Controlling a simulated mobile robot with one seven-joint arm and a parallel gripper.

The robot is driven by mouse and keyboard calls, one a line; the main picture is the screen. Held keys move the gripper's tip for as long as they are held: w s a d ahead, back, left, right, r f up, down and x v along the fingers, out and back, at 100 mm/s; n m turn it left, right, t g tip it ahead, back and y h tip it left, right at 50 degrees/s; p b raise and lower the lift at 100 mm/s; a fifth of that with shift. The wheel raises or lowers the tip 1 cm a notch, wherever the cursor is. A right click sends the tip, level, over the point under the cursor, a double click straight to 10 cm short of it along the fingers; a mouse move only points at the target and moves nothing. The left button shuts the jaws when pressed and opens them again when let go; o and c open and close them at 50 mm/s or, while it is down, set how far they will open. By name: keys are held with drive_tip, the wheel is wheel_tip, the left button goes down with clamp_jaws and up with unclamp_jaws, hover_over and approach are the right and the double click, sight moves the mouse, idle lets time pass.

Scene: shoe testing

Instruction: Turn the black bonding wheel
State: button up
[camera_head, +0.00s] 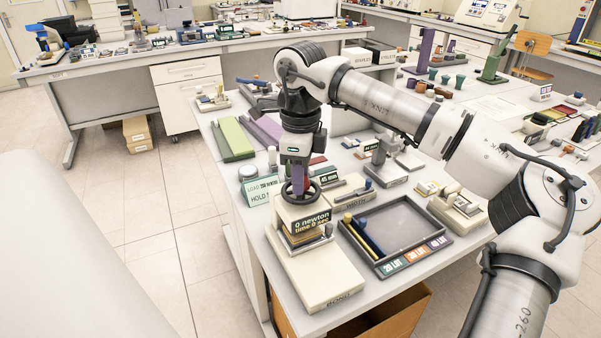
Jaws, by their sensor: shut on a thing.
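The black bonding wheel (301,203) lies flat on top of the beige bonding device (318,278), near the front left of the bench. A dark display (312,221) on the device reads 0 newton, time 0 sec. My gripper (298,188) points straight down at the wheel, shut on it. Its fingers reach inside the wheel's rim, and the hub and exact finger contact are hidden. Layers in the device below the display are only partly visible.
A grey tray (434,247) with blue and yellow rods and coloured labels lies right of the device. A green block (233,139) and a "Load, Hold" sign (262,191) lie to the left. An open cardboard box (405,308) is under the bench edge.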

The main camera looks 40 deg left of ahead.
drive_tip(key=n, duration=0.7)
drive_tip(key=shift+r, duration=0.1)
drive_tip(key=n, duration=0.4)
drive_tip(key=shift+p, duration=0.4)
drive_tip(key=n, duration=0.4)
drive_tip(key=shift+n, duration=0.3)
drive_tip(key=n, duration=0.6)
drive_tip(key=shift+p, duration=0.3)
drive_tip(key=n, duration=0.5)
drive_tip(key=shift+n, duration=0.5)
drive_tip(key=o, duration=1)
